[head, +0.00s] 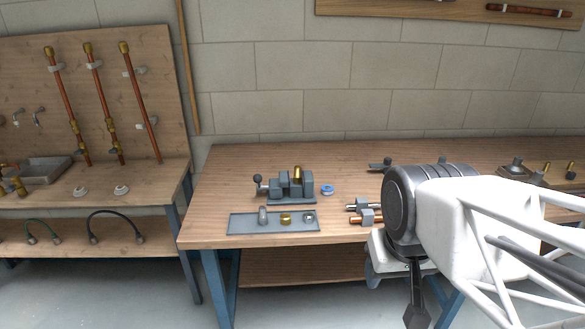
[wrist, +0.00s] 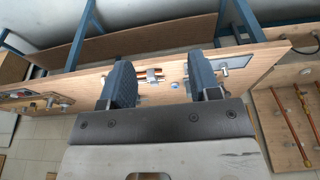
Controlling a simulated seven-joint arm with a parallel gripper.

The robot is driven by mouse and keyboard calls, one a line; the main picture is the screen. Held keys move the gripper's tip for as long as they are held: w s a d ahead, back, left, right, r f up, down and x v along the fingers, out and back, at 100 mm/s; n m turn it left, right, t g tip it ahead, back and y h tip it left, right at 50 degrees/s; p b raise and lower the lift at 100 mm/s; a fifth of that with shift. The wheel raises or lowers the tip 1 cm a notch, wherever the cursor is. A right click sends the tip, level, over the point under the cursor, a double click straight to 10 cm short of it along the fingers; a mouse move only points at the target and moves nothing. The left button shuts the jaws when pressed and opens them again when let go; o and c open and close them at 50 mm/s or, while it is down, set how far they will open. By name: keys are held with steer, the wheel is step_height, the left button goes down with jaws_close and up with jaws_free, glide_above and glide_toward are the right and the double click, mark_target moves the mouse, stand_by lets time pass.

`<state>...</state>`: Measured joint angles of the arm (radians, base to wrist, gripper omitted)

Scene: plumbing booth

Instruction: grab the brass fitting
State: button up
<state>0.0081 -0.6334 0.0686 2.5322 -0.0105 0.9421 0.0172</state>
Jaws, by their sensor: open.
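A short brass fitting (head: 286,218) lies in the middle of the grey tray (head: 236,224) at the bench's front edge. Another brass piece (head: 297,173) stands upright in the grey vise (head: 290,187) behind it. My gripper (wrist: 161,66) is open and empty in the wrist view, with its two dark fingers wide apart above the bench. In the head view my arm is to the right of the tray and vise, by the bench's front edge. The brass fitting is too small to make out surely in the wrist view.
Grey-clamped copper and steel pipe pieces (head: 366,215) lie between the tray and my arm. A blue ring (head: 328,190) is beside the vise. More fittings lie at the bench's right end. A left bench (head: 160,185) holds copper pipes. The bench's left end is clear.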

steer(key=w+a+m+g+y, duration=0.1)
steer(key=w+a+m+y, duration=0.15)
steer(key=w, duration=0.75)
steer(key=w+a+m+y, duration=0.15)
steer(key=w+m, duration=0.25)
steer(key=w, duration=0.6)
steer(key=w+a+m+g+y, duration=0.1)
steer(key=w+m+y, duration=0.25)
steer(key=w, duration=0.65)
steer(key=m+t+y, duration=0.3)
steer(key=m+y, duration=0.3)
steer(key=m, duration=0.5)
glide_toward(297, 174)
steer(key=shift+w+a+r, duration=0.9)
steer(key=shift+w+a, duration=0.05)
steer(key=shift+w, duration=0.2)
steer(key=shift+x, duration=1.3)
steer(key=shift+f, duration=0.1)
